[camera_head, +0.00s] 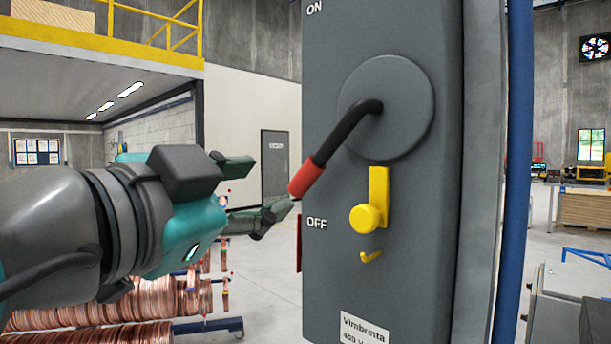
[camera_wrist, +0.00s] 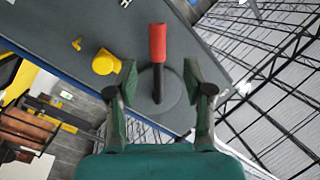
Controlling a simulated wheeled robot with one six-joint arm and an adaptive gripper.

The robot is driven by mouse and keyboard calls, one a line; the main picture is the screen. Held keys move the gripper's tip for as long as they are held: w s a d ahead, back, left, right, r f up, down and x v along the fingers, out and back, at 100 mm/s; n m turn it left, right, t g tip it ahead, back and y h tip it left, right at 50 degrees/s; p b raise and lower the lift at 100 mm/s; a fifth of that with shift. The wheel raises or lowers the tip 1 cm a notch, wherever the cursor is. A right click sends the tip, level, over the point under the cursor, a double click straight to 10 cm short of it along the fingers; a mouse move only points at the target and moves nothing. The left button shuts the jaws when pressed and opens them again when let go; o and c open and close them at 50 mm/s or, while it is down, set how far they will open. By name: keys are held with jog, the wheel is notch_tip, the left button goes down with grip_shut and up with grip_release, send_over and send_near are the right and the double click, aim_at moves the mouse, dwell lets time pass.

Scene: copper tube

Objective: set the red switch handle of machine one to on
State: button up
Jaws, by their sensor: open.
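The switch handle is a bent black lever with a red grip (camera_head: 306,178) on a round grey disc (camera_head: 411,100) on the front of a grey switch box (camera_head: 340,270). The lever slants down and left, with its red end near the OFF label (camera_head: 317,223); the ON label (camera_head: 314,8) is higher up. My gripper (camera_head: 259,187) is open and empty, to the left of the red grip, its lower fingertip close to the grip's end. In the wrist view, the fingers (camera_wrist: 160,77) lie on either side of the lever, with the red grip (camera_wrist: 158,42) beyond them. Contact cannot be told.
A yellow knob (camera_head: 368,217) on a yellow plate sits below the disc, with a small yellow hook (camera_head: 371,257) under it. Copper coils (camera_head: 95,315) lie on a rack behind my arm. A blue post (camera_head: 516,150) stands right of the box.

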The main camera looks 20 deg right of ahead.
aim_at(303, 176)
jog(key=shift+m+g, duration=0.3)
jog(key=x, duration=1)
jog(key=shift+s+d+r, duration=0.1)
jog(key=shift+d+r, duration=0.25)
jog(key=shift+d, duration=0.1)
grip_shut()
